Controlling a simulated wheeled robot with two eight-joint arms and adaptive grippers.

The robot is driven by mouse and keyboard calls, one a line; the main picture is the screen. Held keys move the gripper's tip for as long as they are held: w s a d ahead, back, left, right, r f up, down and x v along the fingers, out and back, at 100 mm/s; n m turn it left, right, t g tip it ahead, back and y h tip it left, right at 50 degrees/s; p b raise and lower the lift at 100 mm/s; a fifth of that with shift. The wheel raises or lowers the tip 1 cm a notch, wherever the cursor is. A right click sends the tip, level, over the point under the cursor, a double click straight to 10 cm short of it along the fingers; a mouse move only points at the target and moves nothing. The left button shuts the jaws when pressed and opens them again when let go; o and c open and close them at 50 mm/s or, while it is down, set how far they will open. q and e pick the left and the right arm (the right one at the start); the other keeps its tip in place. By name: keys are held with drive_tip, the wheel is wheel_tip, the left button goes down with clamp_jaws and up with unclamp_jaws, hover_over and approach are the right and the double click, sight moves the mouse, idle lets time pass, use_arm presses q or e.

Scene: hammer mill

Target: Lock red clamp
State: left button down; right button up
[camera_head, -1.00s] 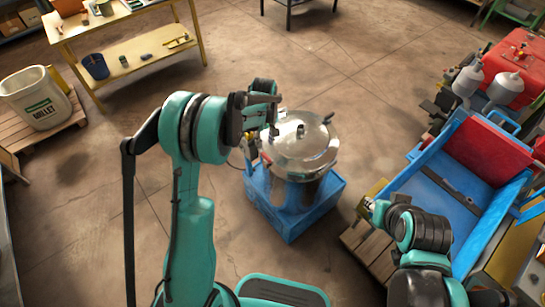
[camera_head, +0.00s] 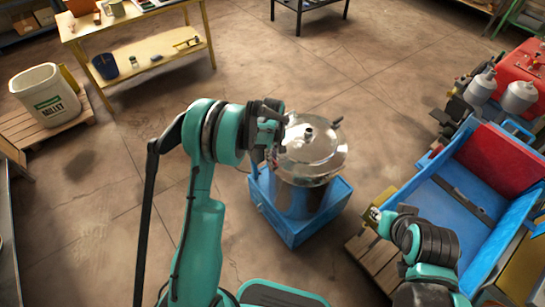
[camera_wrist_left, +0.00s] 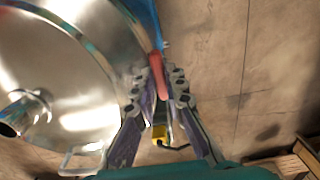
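The hammer mill's round steel lid (camera_head: 312,148) sits on a steel drum in a blue base (camera_head: 294,231). My left gripper (camera_head: 276,148) is at the left rim of the lid, pointing down. In the left wrist view, the red clamp (camera_wrist_left: 157,75) stands at the edge of the lid (camera_wrist_left: 75,60), snug between the fingers of my left gripper (camera_wrist_left: 160,88). The fingers are close together around it. In the head view the clamp is mostly hidden by the gripper. My right arm's end (camera_head: 376,217) is to the right of the mill, too small to read its fingers.
A blue machine with a red panel (camera_head: 497,152) stands at the right beside a wooden pallet. A yellow table (camera_head: 150,60) is at the back left. A white bin (camera_head: 44,95) stands on a pallet at the left. The floor around the mill's left and back is clear.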

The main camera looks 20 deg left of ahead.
idle(0.4)
use_arm(q)
drive_tip(key=m, duration=0.4)
drive_tip(key=shift+m+b, duration=0.3)
drive_tip(key=shift+b, duration=0.1)
drive_tip(key=m, duration=0.4)
drive_tip(key=shift+b, duration=0.3)
drive_tip(key=m, duration=0.5)
drive_tip(key=shift+m+b, duration=0.35)
drive_tip(key=shift+m, duration=1.85)
drive_tip(key=c, duration=1.6)
unclamp_jaws()
drive_tip(key=shift+o, duration=0.2)
